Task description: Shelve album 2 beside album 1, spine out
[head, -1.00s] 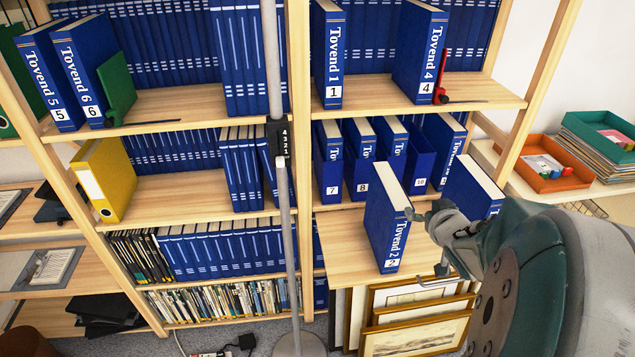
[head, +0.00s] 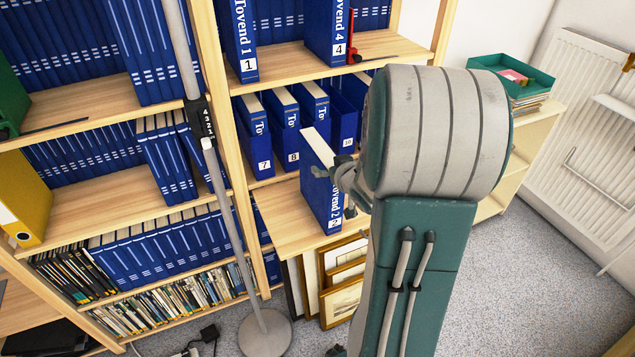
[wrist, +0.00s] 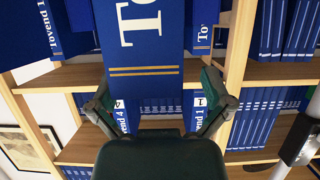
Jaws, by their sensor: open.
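Album 2 (head: 318,195), a blue binder with "Tovend 2" on its spine, stands upright on a pull-out wooden board (head: 272,222) in the head view. Its spine faces the room. My gripper (head: 345,178) is close to the right of this spine. In the wrist view my gripper (wrist: 160,84) has its fingers spread, with a large blue lettered spine (wrist: 140,35), apparently album 2, between and beyond them. Contact cannot be told. Album 1 (head: 241,40) stands on the upper shelf, spine out; it also shows inverted in the wrist view (wrist: 208,150).
Album 4 (head: 328,30) stands right of album 1, with a bare gap between them and a red bookend (head: 352,45) beside it. A pole (head: 225,185) stands before the shelves. Framed prints (head: 340,280) lean underneath.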

